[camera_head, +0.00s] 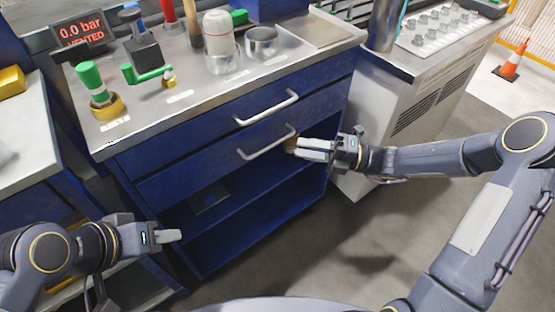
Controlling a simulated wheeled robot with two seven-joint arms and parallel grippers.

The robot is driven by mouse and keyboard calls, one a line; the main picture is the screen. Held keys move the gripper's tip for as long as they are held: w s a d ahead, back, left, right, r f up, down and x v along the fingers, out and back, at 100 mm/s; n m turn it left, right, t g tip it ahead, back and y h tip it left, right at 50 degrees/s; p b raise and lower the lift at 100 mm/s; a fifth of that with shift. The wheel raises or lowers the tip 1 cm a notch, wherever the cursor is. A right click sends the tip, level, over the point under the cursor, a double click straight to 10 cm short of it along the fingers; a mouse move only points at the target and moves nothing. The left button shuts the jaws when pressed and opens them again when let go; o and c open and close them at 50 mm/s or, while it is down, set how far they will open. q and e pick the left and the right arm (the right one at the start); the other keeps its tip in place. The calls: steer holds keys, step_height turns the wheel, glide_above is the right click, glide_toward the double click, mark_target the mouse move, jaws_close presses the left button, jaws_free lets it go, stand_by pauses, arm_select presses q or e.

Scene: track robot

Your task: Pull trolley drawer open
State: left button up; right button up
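The blue trolley (130,162) stands in front of me with a grey metal top. It has two drawers, one above the other. The upper drawer has a silver bar handle (266,108), and the lower drawer has a similar handle (267,146). Both drawer fronts look flush with the trolley. My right gripper (303,149) is just right of the lower handle's right end, pointing left; whether it touches the handle I cannot tell. Its finger opening is not clear. My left gripper (178,236) is low at the left, in front of the open shelves, away from both handles.
A grey cabinet (420,95) stands to the right. Open floor (350,240) lies in front. An orange cone (512,62) stands far right.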

mark_target(276, 141)
steer(key=a, duration=0.2)
steer(key=w+a+b, duration=0.1)
steer(key=a, duration=0.2)
steer(key=a+b, duration=0.1)
steer(key=a, duration=0.1)
steer(key=shift+w+a+r, duration=0.15)
steer(key=shift+a+r, duration=0.2)
steer(key=shift+r, duration=0.05)
jaws_close()
